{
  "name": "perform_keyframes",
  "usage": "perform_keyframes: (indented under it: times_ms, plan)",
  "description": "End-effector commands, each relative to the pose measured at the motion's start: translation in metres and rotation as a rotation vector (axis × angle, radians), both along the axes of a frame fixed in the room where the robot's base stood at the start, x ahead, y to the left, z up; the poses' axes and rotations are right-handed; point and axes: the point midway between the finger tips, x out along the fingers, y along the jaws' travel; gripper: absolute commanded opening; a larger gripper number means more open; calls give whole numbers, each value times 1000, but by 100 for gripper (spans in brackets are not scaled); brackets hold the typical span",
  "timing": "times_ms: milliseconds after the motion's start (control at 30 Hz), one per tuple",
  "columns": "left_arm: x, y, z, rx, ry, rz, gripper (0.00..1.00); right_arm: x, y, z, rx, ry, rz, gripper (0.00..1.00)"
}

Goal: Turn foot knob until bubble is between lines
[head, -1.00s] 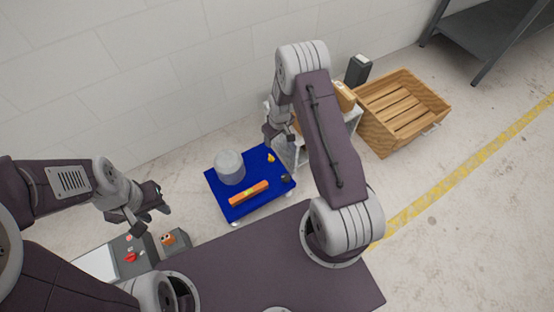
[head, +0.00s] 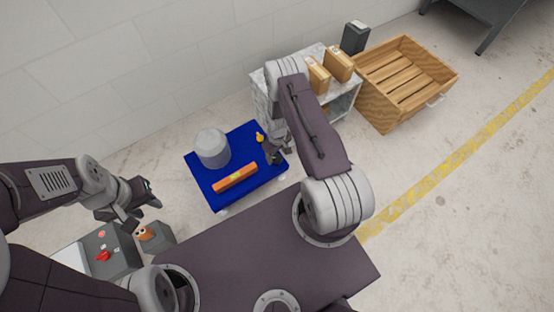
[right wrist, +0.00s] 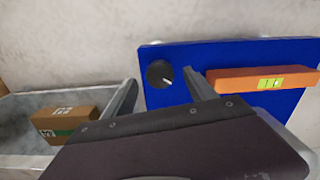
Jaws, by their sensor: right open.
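A blue plate (head: 208,189) carries an orange spirit level (head: 235,177) with a yellow-green vial. The level (right wrist: 235,80) also shows in the right wrist view; its vial (right wrist: 268,84) has dark lines, but the bubble's exact place is too small to tell. A round black knob (right wrist: 160,74) with a white pointer mark sits at the plate's corner. My right gripper (right wrist: 159,80) is open, with its fingers on either side of the knob in that view; contact is not visible. In the head view my right gripper (head: 277,153) hides the knob. My left gripper (head: 142,192) is left of the plate.
A grey cylinder (head: 212,148) and a small yellow item (head: 260,137) are on the plate. A grey shelf (head: 345,101) with cardboard boxes (head: 338,63) stands close behind my right arm. A wooden crate (head: 405,83) is further right. A grey control box (head: 105,249) is at lower left.

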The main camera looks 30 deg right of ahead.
Motion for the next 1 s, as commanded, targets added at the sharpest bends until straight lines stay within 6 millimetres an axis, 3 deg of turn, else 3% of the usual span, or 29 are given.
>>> perform_keyframes:
  times_ms: [33, 133, 433, 467, 600, 700, 1000]
  plan:
    - [0, 0, -10, 0, 0, 0, 36, 0, 0, -14, 0, -1, 0, 65]
    - [0, 0, -15, 0, 0, 0, 36, 0, 0, -23, 0, -1, 0, 65]
    - [0, 0, -15, 0, 0, 0, 36, 1, 0, -24, -1, -2, 0, 65]
    - [0, 0, -15, 0, 0, 0, 36, 1, 0, -24, -1, -2, 0, 62]
    - [0, 0, -15, 0, 0, 0, 36, 1, 0, -24, -1, -2, 0, 23]
    - [0, 0, -15, 0, 0, 0, 36, 1, 0, -24, -1, -2, 0, 2]
    - [0, 0, -13, 0, 0, 0, 36, 1, 0, -23, -1, -2, -50, 3]
